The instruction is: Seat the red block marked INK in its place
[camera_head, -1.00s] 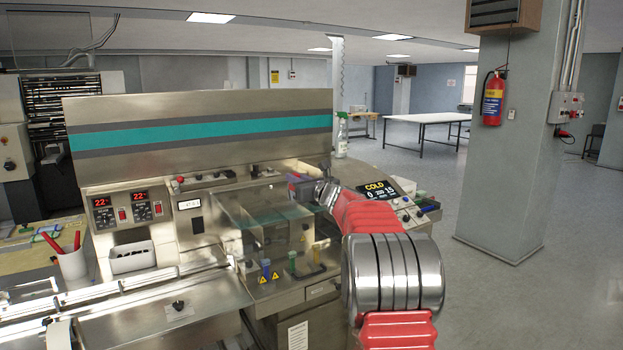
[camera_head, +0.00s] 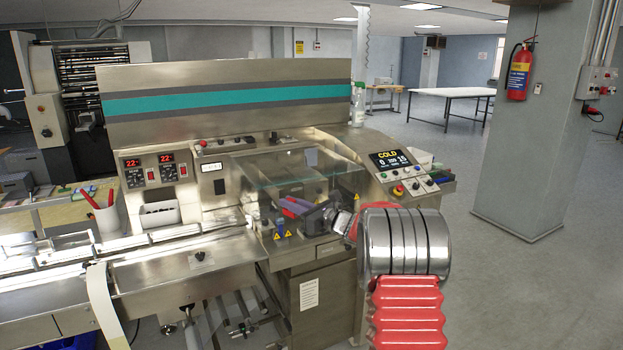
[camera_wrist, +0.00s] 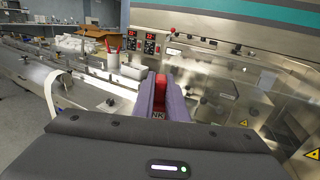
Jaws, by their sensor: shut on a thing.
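My gripper (camera_head: 291,208) is in front of the wrapping machine's clear-guarded section, at the right half of the machine. In the wrist view my gripper (camera_wrist: 163,95) has its two purple-grey fingers closed on the red block (camera_wrist: 159,88). In the head view the block is hard to make out between the fingers. The block's place cannot be told apart in these frames.
The clear guard (camera_head: 285,170) stands just behind my gripper. A control panel reading COLD (camera_head: 388,160) is to the right. A white cup with red pens (camera_head: 108,218) and a white bin (camera_head: 159,216) are to the left. A paper strip (camera_head: 104,300) hangs at the front left.

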